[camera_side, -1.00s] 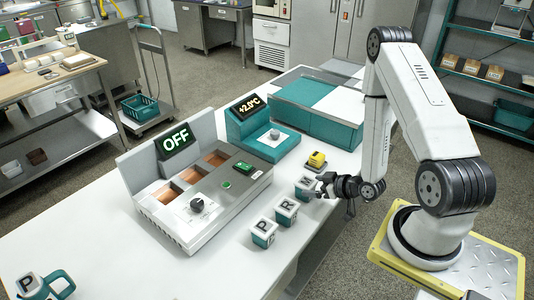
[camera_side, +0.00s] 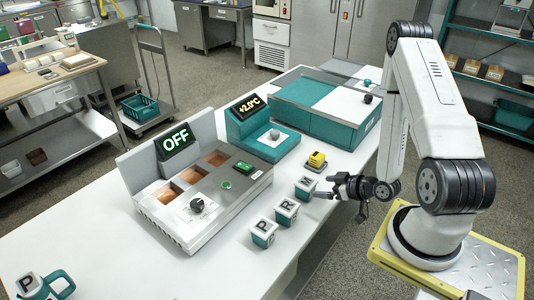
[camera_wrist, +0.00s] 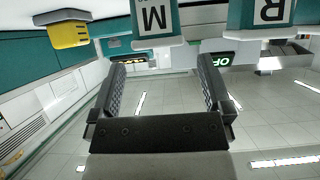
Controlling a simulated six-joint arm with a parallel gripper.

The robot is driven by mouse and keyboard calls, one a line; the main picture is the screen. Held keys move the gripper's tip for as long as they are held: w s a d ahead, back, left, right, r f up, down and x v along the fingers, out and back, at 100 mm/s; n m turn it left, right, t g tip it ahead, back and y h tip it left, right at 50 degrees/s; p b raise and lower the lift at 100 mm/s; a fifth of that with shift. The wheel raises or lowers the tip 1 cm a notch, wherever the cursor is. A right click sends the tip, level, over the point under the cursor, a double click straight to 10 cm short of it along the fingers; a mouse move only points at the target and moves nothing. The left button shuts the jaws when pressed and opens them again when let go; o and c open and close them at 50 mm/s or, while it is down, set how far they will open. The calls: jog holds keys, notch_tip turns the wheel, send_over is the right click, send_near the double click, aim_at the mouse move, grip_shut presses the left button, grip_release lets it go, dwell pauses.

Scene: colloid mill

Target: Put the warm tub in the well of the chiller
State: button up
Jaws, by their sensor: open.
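Three white-topped teal tubs stand in a row on the white table, lettered P (camera_side: 263,232), R (camera_side: 286,211) and M (camera_side: 305,187). Nothing visible tells which is warm. My gripper (camera_side: 335,191) is open and empty, level with and just right of the M tub, apart from it. In the wrist view, the M tub (camera_wrist: 153,22) is upside down beyond the spread fingers (camera_wrist: 163,88), and the R tub (camera_wrist: 268,12) is beside it.
A grey heating unit (camera_side: 195,205) with copper-coloured wells and an OFF display (camera_side: 176,142) stands left of the tubs. A yellow block (camera_side: 316,160) sits behind the M tub, also seen in the wrist view (camera_wrist: 68,33).

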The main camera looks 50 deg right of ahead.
jog(key=shift+w+a+r+n+g, duration=0.1)
jog(key=shift+w+r+n+g, duration=0.2)
jog(key=shift+w+g, duration=0.35)
jog(key=shift+w+r+n+g, duration=0.15)
jog(key=shift+w+n+g, duration=0.15)
jog(key=shift+w+g, duration=0.3)
jog(key=r, duration=0.1)
jog(key=w+a+r+g, duration=0.1)
jog(key=w+r+g, duration=0.1)
jog(key=shift+w+a+h, duration=0.1)
jog(key=shift+a+h, duration=0.2)
jog(key=s+a+r+g, duration=0.1)
jog(key=a+r+g, duration=0.1)
jog(key=a+r, duration=0.3)
jog(key=s+a+r+m+g, duration=0.1)
jog(key=s+a+r+g, duration=0.1)
jog(key=a+r, duration=0.4)
jog(key=shift+a+g, duration=0.55)
jog(key=shift+a, duration=0.35)
jog(key=shift+f, duration=0.1)
